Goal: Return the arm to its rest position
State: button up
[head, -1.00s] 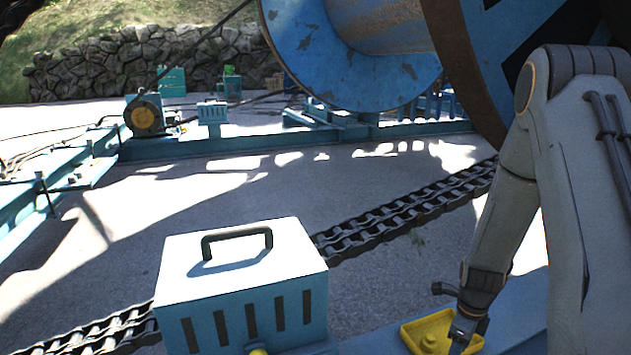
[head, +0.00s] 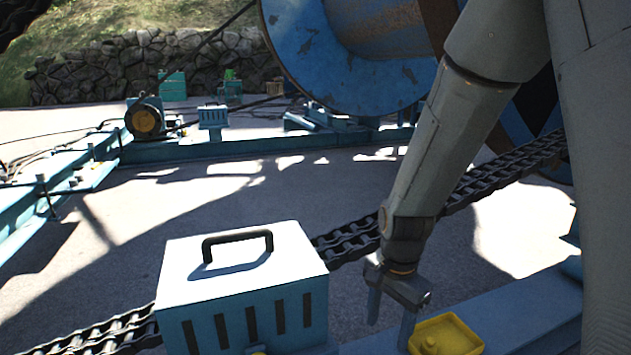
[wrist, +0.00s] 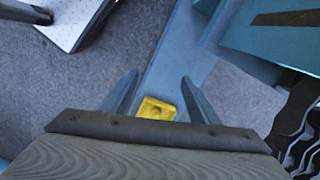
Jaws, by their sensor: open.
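My gripper (head: 390,318) is at the lower right of the head view, with its two fingers apart and nothing between them. It points down, just left of and above a yellow part (head: 445,336) that sits on a blue beam. In the wrist view my gripper (wrist: 160,88) shows its two dark fingers spread. The yellow part (wrist: 157,109) lies below and beyond them on the blue surface, apart from the fingers. My arm comes down from the upper right.
A white-topped blue box with a dark handle (head: 240,290) stands left of my gripper. A heavy chain (head: 350,240) runs diagonally behind my arm. A large blue cable reel (head: 340,75) stands at the back. The grey ground at middle left is open.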

jog(key=s+a+r+n, duration=0.5)
jog(key=s+a+n, duration=0.1)
jog(key=s+n, duration=0.2)
jog(key=s+a+r+n, duration=0.5)
jog(key=s+n, duration=0.2)
jog(key=s, duration=0.2)
jog(key=d+r+m+p, duration=0.2)
jog(key=d+r+p, duration=0.5)
jog(key=r+p, duration=0.3)
jog(key=s+d+r+m+p, duration=0.1)
jog(key=d+r+m+p, duration=0.1)
jog(key=d+r+p, duration=0.6)
jog(key=r+p, duration=0.1)
jog(key=p, duration=0.5)
jog(key=shift+d+r+m+p, duration=0.15)
jog(key=shift+r+m+p, duration=0.15)
jog(key=shift+r, duration=0.1)
